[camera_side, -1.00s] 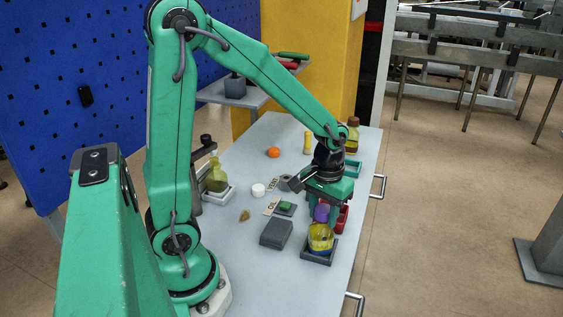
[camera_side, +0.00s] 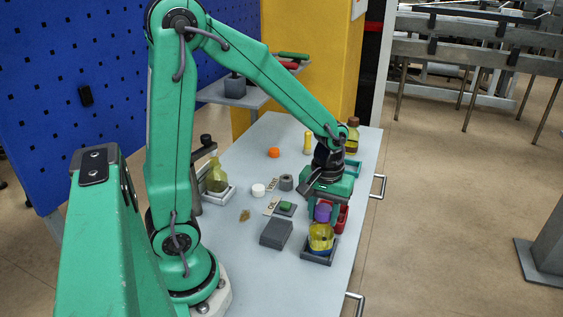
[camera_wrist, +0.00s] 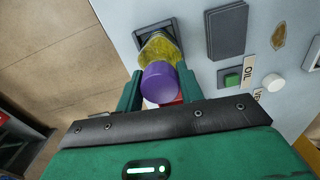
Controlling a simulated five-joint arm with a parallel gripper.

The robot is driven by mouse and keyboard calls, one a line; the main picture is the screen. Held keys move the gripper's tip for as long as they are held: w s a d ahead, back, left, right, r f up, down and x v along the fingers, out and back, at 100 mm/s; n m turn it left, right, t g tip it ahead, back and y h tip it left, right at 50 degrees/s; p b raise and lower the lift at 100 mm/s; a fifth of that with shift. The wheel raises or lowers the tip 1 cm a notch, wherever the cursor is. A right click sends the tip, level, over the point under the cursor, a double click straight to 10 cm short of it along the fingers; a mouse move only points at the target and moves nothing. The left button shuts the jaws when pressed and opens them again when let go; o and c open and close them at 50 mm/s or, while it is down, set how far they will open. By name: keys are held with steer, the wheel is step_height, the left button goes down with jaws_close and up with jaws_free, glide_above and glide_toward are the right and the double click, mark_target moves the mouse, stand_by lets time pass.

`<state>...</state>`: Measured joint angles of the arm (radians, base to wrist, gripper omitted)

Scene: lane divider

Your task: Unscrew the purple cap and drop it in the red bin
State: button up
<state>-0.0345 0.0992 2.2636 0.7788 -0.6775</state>
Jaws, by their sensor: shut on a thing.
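The purple cap (camera_side: 322,213) sits at the top of a bottle of yellow liquid (camera_side: 320,237), which stands upright in a grey square holder (camera_side: 331,259). My gripper (camera_side: 323,211) points down and is shut on the purple cap, one finger on each side. The wrist view shows the cap (camera_wrist: 158,82) between the green fingers, with the yellow bottle (camera_wrist: 160,48) beyond it. I cannot tell whether the cap is loose on the neck. The red bin (camera_side: 342,219) is just behind my gripper, partly hidden by it. Its inside is not visible.
A grey block (camera_side: 276,233) and a green button (camera_side: 286,206) are left of the bottle. A white cap (camera_side: 258,190), an orange cap (camera_side: 274,152) and a bottle (camera_side: 216,178) are further left and back.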

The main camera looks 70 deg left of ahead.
stand_by(0.3)
steer(key=shift+n, duration=0.9)
steer(key=shift+n, duration=0.8)
steer(key=shift+n, duration=0.9)
steer(key=shift+n, duration=0.8)
